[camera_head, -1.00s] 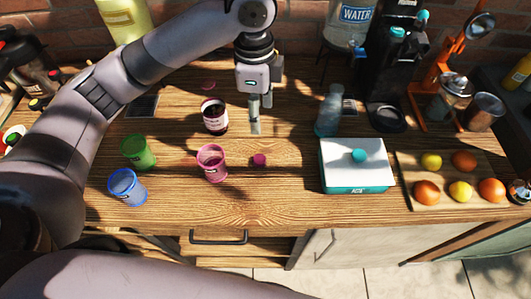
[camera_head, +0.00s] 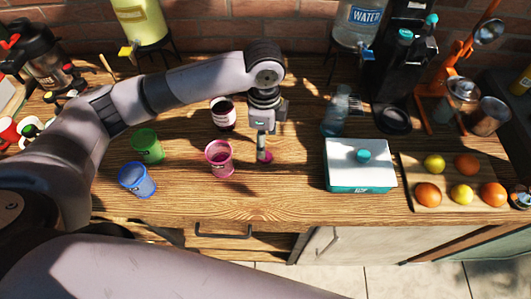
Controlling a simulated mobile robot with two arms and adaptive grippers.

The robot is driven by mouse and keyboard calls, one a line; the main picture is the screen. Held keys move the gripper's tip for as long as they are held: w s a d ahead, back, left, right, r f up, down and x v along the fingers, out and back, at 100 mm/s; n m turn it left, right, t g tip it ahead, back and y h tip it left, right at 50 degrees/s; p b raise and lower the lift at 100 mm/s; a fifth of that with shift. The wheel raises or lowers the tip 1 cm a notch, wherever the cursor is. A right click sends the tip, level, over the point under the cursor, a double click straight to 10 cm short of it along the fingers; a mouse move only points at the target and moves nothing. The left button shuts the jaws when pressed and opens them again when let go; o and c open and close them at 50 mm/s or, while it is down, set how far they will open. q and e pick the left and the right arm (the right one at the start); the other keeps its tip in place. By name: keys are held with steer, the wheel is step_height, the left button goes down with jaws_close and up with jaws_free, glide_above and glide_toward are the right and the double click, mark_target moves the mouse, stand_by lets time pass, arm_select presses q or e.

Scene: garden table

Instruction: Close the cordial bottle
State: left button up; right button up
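A jar-like container with dark red contents and a white label (camera_head: 222,118) stands upright left of my gripper, probably the cordial bottle. Its top looks open, partly beside my arm. A small pink cap-like piece (camera_head: 267,157) lies on the wooden table right of the pink cup (camera_head: 219,160). My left gripper (camera_head: 264,155) points down with its fingertips at the pink piece. I cannot tell whether the fingers are closed on it. A clear bottle (camera_head: 334,118) stands to the right. My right gripper is not in view.
A white and teal box (camera_head: 358,172) and a fruit board (camera_head: 408,196) are right. The wooden table (camera_head: 265,205) is clear in front of the gripper. Dispensers and a black machine line the back.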

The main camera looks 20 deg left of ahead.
arm_select(q)
steer(key=shift+f, duration=0.85)
steer(key=shift+f+p, duration=0.3)
step_height(320, 180, down, 4)
steer(key=shift+d+r+p, duration=0.15)
steer(key=shift+r+p, duration=0.05)
steer(key=shift+p, duration=0.5)
steer(key=shift+w+f, duration=0.1)
steer(key=shift+f, duration=0.4)
steer(key=shift+c, duration=0.4)
steer(key=c, duration=0.7)
